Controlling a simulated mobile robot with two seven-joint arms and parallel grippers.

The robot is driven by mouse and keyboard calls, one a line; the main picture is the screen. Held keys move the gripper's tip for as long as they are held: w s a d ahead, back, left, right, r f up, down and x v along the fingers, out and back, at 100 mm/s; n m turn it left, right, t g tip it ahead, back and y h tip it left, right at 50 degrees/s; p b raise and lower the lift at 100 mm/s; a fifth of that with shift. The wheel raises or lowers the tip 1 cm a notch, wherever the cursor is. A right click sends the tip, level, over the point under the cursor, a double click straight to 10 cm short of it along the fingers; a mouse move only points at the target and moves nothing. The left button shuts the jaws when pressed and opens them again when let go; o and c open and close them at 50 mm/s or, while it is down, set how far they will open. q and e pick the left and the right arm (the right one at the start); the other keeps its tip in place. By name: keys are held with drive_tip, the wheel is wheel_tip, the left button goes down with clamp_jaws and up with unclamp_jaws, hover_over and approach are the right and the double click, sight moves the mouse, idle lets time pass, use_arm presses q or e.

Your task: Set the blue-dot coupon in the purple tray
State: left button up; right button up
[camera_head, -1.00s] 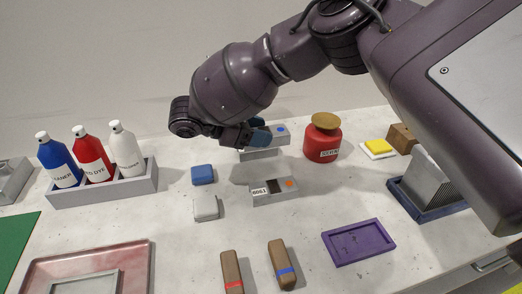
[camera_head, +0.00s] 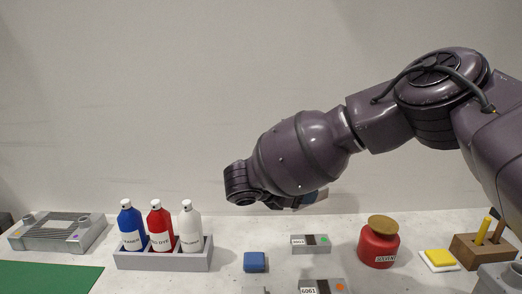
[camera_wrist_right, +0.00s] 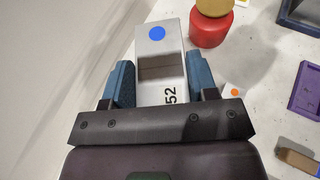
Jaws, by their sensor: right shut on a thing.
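The blue-dot coupon (camera_wrist_right: 152,56) is a grey block with a blue dot and a dark recessed band. It sits between the blue fingers of my right gripper (camera_wrist_right: 161,78), shut on it in the right wrist view. My left gripper is not in view.
A green-dot coupon (camera_head: 310,241) and an orange-dot coupon (camera_head: 326,287) lie below the gripper. A red solvent jar (camera_head: 379,248) stands to their right, a blue block (camera_head: 255,262) to their left. A bottle rack (camera_head: 163,258) and a pen block (camera_head: 481,250) stand farther out.

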drive_tip(key=s+a+n+t+y, duration=0.2)
drive_tip(key=s+a+n+y, duration=0.1)
drive_tip(key=a+n+y, duration=0.35)
drive_tip(key=s+a+f+n+t+y, duration=0.1)
drive_tip(key=s+a+n+y, duration=0.35)
drive_tip(key=a, duration=0.25)
drive_tip(key=s+a+n+t+y, duration=0.2)
drive_tip(key=a+n+y, duration=0.4)
drive_tip(key=y, duration=0.1)
drive_tip(key=s+d+r+m+h+p, duration=0.1)
drive_tip(key=s+d+h, duration=0.1)
drive_tip(key=d, duration=0.7)
drive_tip(key=s+d+r+m+h+p, duration=0.1)
drive_tip(key=s+d, duration=0.2)
drive_tip(key=d, duration=0.5)
drive_tip(key=shift+s+d+f+m+t+h, duration=0.25)
drive_tip(key=shift+s+d+f+m+h, duration=0.35)
drive_tip(key=shift+s+d+f, duration=1.15)
drive_tip(key=shift+s+d+f+m+t+h, duration=0.3)
drive_tip(key=shift+s+d+f+m+h, duration=0.25)
drive_tip(key=shift+d+f, duration=2.15)
drive_tip(key=shift+s+d+f+m+t+h, duration=0.25)
drive_tip(key=shift+s+d+f+m+h, duration=0.3)
drive_tip(key=shift+s+d+f, duration=1.25)
